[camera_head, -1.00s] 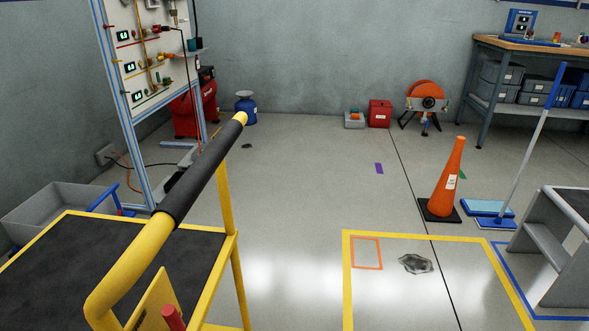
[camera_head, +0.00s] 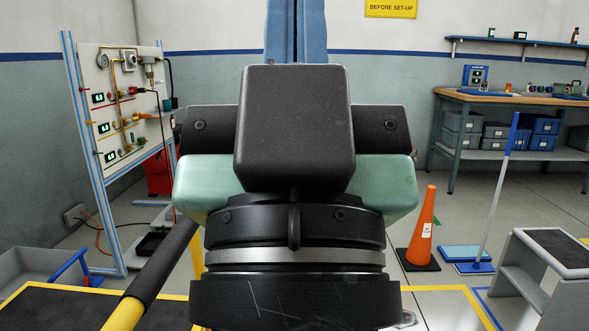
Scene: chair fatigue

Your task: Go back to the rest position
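My gripper (camera_head: 296,30) fills the middle of the head view, pointing up, close to the camera. Its black wrist and mint-green sided body stand below. Two blue fingers rise side by side behind a black block, with only a thin dark line between them, so it looks shut. Their tips are cut off by the top edge. I see nothing held between the visible parts. The gripper hides the middle of the room behind it.
A yellow cart with a black handle (camera_head: 161,272) is close at lower left, beside a gauge panel (camera_head: 126,105). An orange cone (camera_head: 423,228), a blue-handled mop (camera_head: 497,190), a grey step (camera_head: 540,262) and a workbench (camera_head: 520,98) stand at right.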

